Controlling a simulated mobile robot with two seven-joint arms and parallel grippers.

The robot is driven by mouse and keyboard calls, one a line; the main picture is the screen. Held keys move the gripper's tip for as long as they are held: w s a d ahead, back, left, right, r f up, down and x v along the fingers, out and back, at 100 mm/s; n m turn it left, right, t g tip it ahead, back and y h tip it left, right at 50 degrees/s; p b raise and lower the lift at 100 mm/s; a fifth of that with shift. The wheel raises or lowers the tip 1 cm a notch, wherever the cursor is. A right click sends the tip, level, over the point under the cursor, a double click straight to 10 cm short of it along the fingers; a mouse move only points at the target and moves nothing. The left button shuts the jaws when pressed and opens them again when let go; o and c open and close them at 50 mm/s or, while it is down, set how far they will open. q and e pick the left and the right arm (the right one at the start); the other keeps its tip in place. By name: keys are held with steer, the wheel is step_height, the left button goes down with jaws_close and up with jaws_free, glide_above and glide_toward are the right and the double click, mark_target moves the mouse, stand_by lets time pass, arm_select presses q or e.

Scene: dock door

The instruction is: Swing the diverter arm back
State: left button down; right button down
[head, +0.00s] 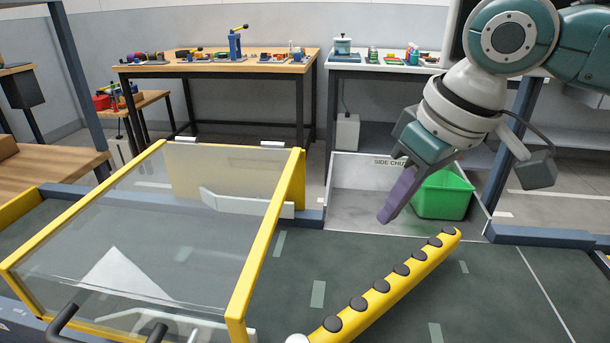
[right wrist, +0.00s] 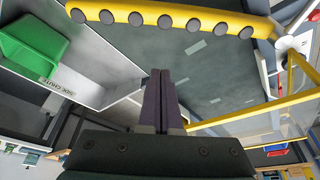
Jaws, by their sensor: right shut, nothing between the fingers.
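The diverter arm (head: 395,288) is a yellow bar with several dark round rollers along it. It lies slantwise over the dark conveyor belt (head: 350,262), from the lower middle up to the right, in the head view. It also crosses the top of the right wrist view (right wrist: 170,14). My right gripper (head: 386,216) has purple fingers pressed together, with nothing between them. It is above the belt's far side, in front of the side chute, apart from the diverter arm. The same fingers show in the right wrist view (right wrist: 160,80). My left gripper does not show.
A side chute (head: 345,195) with a green bin (head: 443,195) opens at the belt's far edge. A clear guard with a yellow frame (head: 268,240) covers the belt at left. Workbenches (head: 215,68) with tools stand behind. The belt right of the diverter arm is clear.

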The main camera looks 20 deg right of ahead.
steer(key=b+x, duration=0.2)
steer(key=x, duration=0.5)
steer(key=shift+f, duration=0.5)
steer(key=shift+s+d+r+p, duration=0.1)
steer(key=shift+s+d+p, duration=0.15)
steer(key=shift+s, duration=0.35)
steer(key=shift+s+d+r+p, duration=0.1)
steer(key=shift+s+p, duration=0.15)
steer(key=shift+s, duration=0.35)
steer(key=shift+s+d, duration=0.15)
steer(key=shift+s, duration=0.5)
